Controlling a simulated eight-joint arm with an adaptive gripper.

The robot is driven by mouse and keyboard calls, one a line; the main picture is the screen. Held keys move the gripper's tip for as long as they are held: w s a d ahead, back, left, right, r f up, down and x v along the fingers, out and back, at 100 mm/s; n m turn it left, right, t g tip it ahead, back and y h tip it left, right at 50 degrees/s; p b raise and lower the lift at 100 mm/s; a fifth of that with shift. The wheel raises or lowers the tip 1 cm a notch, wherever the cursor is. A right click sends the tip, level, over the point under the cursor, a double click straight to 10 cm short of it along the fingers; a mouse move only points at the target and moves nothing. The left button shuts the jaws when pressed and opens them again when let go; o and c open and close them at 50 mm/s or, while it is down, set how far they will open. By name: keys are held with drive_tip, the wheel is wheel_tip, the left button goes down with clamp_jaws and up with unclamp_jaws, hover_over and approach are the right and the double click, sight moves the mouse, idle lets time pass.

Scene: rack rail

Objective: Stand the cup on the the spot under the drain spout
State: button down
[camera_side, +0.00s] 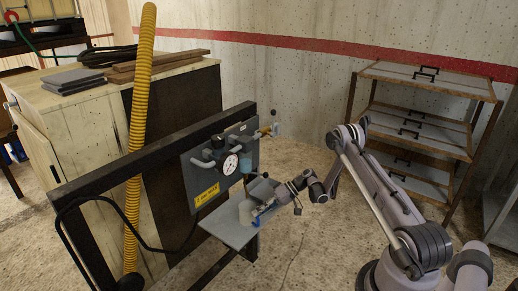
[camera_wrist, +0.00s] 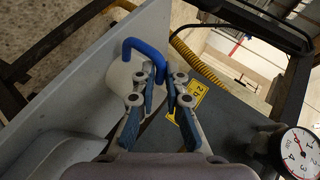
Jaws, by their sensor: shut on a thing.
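The pale cup (camera_wrist: 122,78) with a blue handle (camera_wrist: 140,45) shows in the wrist view, partly behind my fingers. My gripper (camera_wrist: 162,75) is shut on the blue handle. In the side view, the cup (camera_side: 246,210) is over the grey shelf (camera_side: 226,227) below the gauge panel, with my gripper (camera_side: 264,209) at its right. Whether the cup's base touches the shelf I cannot tell. The drain spout and the spot under it are not clearly distinguishable in either view.
The panel (camera_side: 205,178) carries a round gauge (camera_side: 229,164), pipes and a yellow label (camera_side: 207,195). The gauge also shows in the wrist view (camera_wrist: 299,152). A black frame (camera_side: 130,165), a yellow hose (camera_side: 139,120) and a wooden cabinet (camera_side: 45,110) stand left. A shelf rack (camera_side: 430,75) stands at right.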

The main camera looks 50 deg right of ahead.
drive_tip(key=c, duration=1.3)
unclamp_jaws()
drive_tip(key=v, duration=1.1)
drive_tip(key=w+a+r+g+h, duration=0.2)
drive_tip(key=a+r+h, duration=0.2)
drive_tip(key=a+r, duration=1.2)
drive_tip(key=s+a+r+n+h, duration=0.1)
drive_tip(key=s+a+r+h, duration=0.1)
drive_tip(key=s, duration=0.3)
drive_tip(key=s+a+r+n+t+h, duration=0.1)
drive_tip(key=s+a+r, duration=0.2)
drive_tip(key=s+a, duration=0.2)
drive_tip(key=s+a+r+n+t+h, duration=0.1)
drive_tip(key=s+a+r+h, duration=0.1)
drive_tip(key=s, duration=0.3)
drive_tip(key=shift+s+a+r+h, duration=0.1)
drive_tip(key=shift+a+r+h, duration=0.05)
drive_tip(key=shift+a+r, duration=0.2)
drive_tip(key=shift+s+a+r+h, duration=0.15)
drive_tip(key=shift+a+r, duration=0.05)
drive_tip(key=shift+a, duration=0.2)
